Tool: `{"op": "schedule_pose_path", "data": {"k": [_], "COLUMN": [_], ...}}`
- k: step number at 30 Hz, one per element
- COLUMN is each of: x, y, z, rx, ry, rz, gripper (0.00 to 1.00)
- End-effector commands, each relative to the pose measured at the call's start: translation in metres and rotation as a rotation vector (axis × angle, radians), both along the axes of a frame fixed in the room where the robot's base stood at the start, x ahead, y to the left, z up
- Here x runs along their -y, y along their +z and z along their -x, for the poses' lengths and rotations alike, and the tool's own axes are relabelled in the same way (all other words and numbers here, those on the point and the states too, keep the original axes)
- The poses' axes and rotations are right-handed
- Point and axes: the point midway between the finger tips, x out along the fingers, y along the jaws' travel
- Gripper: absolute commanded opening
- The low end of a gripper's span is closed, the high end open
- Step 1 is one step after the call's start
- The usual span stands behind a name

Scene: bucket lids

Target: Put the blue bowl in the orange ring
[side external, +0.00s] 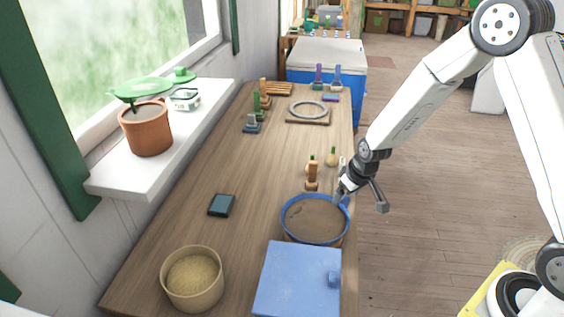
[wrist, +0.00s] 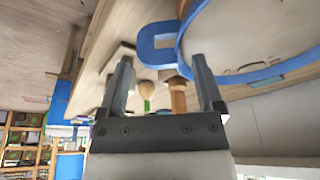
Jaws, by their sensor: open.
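A round blue-rimmed bowl (side external: 315,241) with a brown inside sits at the right edge of the wooden table, close behind the blue square panel. An orange-brown band shows under its front rim; I cannot tell whether this is the orange ring. In the wrist view the blue rim (wrist: 250,76) and a blue loop handle (wrist: 146,42) lie just beyond my fingertips. My gripper (side external: 343,190) is open at the far right side of the rim. In the wrist view my gripper (wrist: 160,62) has its fingers apart with nothing between them; contact with the handle is unclear.
A blue square panel (side external: 295,282) with a knob lies in front. A tan tub (side external: 192,280) and a dark tile (side external: 221,205) stand left. Small wooden pegs (side external: 312,175) stand just behind the bowl. A grey ring (side external: 308,108) lies farther back. Mid-table is mostly clear.

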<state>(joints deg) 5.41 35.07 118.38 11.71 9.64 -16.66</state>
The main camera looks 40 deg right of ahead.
Motion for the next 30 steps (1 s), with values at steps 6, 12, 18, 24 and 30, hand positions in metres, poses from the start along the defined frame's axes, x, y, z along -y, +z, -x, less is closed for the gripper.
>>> {"op": "schedule_pose_path", "data": {"k": [6,12,18,24,30], "x": [0.0,0.001,0.001,0.001,0.001], "y": [0.016,0.037,0.059,0.081,0.099], "z": [0.004,0.011,0.017,0.025,0.03], "rx": [0.002,0.003,0.004,0.003,0.003], "ry": [0.0,0.0,0.0,0.0,0.0], "rz": [0.0,0.0,0.001,0.001,0.001], "gripper": [0.85,0.85,0.85,0.85,0.85]}}
